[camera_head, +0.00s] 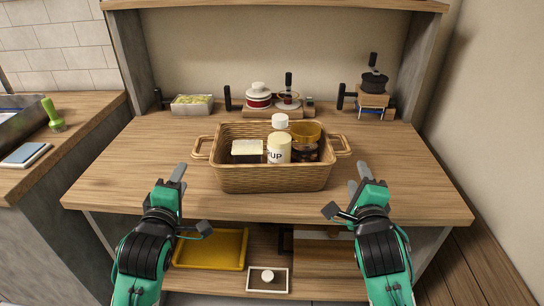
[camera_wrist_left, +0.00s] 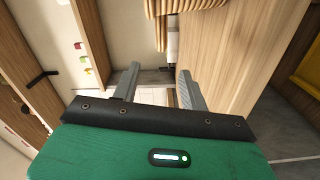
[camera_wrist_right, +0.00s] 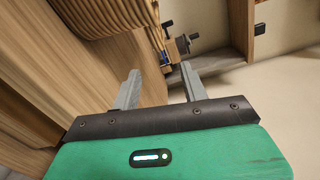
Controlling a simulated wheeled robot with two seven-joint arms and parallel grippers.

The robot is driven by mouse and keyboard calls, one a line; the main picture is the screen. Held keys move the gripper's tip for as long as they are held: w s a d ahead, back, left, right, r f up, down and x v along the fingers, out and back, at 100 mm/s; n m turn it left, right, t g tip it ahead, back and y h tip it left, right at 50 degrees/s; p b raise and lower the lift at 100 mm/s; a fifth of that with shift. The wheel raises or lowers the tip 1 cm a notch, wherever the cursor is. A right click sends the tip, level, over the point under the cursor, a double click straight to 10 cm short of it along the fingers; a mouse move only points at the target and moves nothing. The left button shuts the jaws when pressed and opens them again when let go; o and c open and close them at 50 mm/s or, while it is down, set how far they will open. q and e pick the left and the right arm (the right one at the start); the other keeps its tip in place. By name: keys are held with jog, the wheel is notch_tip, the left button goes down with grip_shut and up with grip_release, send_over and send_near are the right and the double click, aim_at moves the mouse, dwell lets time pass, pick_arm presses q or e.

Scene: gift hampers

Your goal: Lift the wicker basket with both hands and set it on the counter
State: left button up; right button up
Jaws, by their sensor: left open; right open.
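The wicker basket (camera_head: 275,180) stands upright on the wooden counter (camera_head: 400,195), with a loop handle at each end. It holds a white-lidded cup (camera_head: 279,150), a dark jar with an amber top (camera_head: 306,140), and a box with a pale top (camera_head: 247,147). My left gripper (camera_head: 176,180) is open and empty, in front of and left of the basket, apart from the left handle (camera_head: 202,147). My right gripper (camera_head: 358,180) is open and empty, in front of and right of it, apart from the right handle (camera_head: 342,146). Wicker also shows in the right wrist view (camera_wrist_right: 105,18).
A lower shelf holds a yellow tray (camera_head: 210,250). Counter space is clear on both sides of the basket.

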aim_at(200, 140)
pick_arm(q)
jog(key=w, duration=0.9)
jog(key=w+d, duration=0.1)
jog(key=w, duration=0.4)
jog(key=shift+f, duration=0.2)
pick_arm(e)
jog(key=w, duration=0.9)
jog(key=w+d, duration=0.1)
jog(key=w, duration=0.4)
jog(key=shift+f, duration=0.15)
pick_arm(q)
jog(key=shift+c, duration=0.2)
pick_arm(e)
jog(key=shift+c, duration=0.3)
pick_arm(q)
grip_shut()
pick_arm(e)
grip_shut()
pick_arm(q)
jog(key=shift+r, duration=0.1)
